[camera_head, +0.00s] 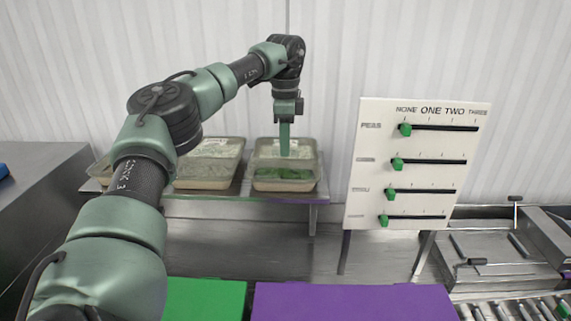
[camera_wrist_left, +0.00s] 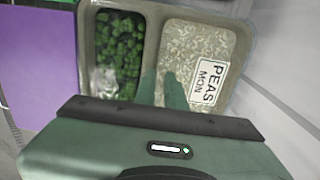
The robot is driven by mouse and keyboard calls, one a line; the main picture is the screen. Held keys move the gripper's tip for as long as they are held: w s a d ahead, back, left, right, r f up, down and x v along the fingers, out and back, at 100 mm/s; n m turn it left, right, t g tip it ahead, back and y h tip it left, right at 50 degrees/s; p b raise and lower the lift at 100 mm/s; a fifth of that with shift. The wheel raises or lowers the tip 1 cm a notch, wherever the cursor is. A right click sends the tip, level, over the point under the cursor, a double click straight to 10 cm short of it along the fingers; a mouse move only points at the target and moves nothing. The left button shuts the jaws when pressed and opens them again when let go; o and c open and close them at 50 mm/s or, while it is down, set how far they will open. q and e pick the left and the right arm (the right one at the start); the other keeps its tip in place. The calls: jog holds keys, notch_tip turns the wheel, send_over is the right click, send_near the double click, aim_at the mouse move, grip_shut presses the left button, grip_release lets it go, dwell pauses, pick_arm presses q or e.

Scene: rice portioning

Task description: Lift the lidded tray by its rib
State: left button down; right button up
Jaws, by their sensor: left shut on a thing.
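The lidded tray (camera_head: 258,184) is at the right end of a raised metal shelf in the head view. A label reading PEAS MON lies over the rice side in the left wrist view, where the tray (camera_wrist_left: 222,28) fills the top middle. My left gripper (camera_head: 285,151) points straight down at the tray's middle. My right gripper is not in view.
More trays (camera_head: 206,182) stand left of this one on the shelf (camera_head: 235,192). A white board (camera_head: 361,180) with green sliders stands close on the right. A green mat (camera_head: 205,300) and a purple mat (camera_head: 350,302) lie in front. The white ribbed wall is behind.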

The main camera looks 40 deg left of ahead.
pick_arm(q)
jog(key=shift+r, duration=0.15)
jog(key=shift+r+p, duration=1.9)
jog(key=shift+r, duration=0.25)
jog(key=shift+r, duration=0.1)
